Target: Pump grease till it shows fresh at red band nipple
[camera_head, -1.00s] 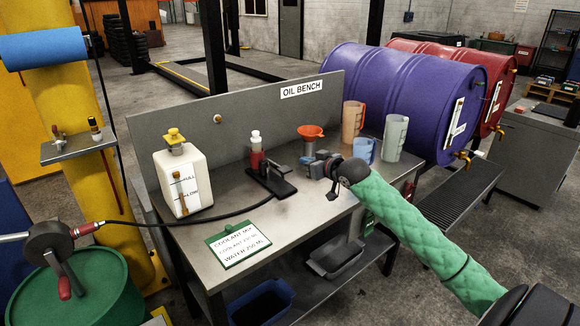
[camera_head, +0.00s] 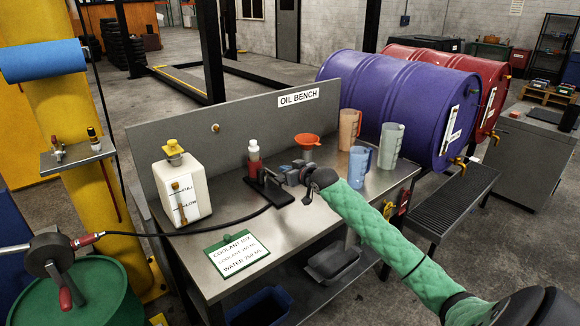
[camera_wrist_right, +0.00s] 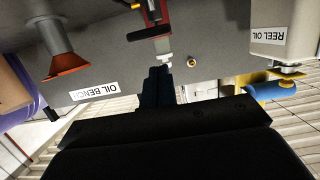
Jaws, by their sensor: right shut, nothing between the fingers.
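My right gripper (camera_head: 288,176) is shut and empty over the bench, beside a black stand (camera_head: 271,190) and a small bottle of red fluid (camera_head: 254,160). In the right wrist view its fingertips (camera_wrist_right: 158,72) are together, close to a small silver tip (camera_wrist_right: 164,58); I cannot tell whether they touch. A dark pump head (camera_head: 48,255) with a red grip sits on the green drum (camera_head: 80,295) at left. A black hose (camera_head: 165,234) runs from it to the stand. Small fittings (camera_head: 57,152) (camera_head: 95,139) stand on a post shelf; their bands are too small to tell. My left gripper is out of view.
The bench (camera_head: 330,208) also holds a white tank (camera_head: 183,190), a coolant card (camera_head: 236,252), an orange funnel (camera_head: 307,141) and several jugs (camera_head: 390,145). A back panel (camera_head: 240,125) rises behind. Purple (camera_head: 385,95) and red (camera_head: 450,75) drums lie at right.

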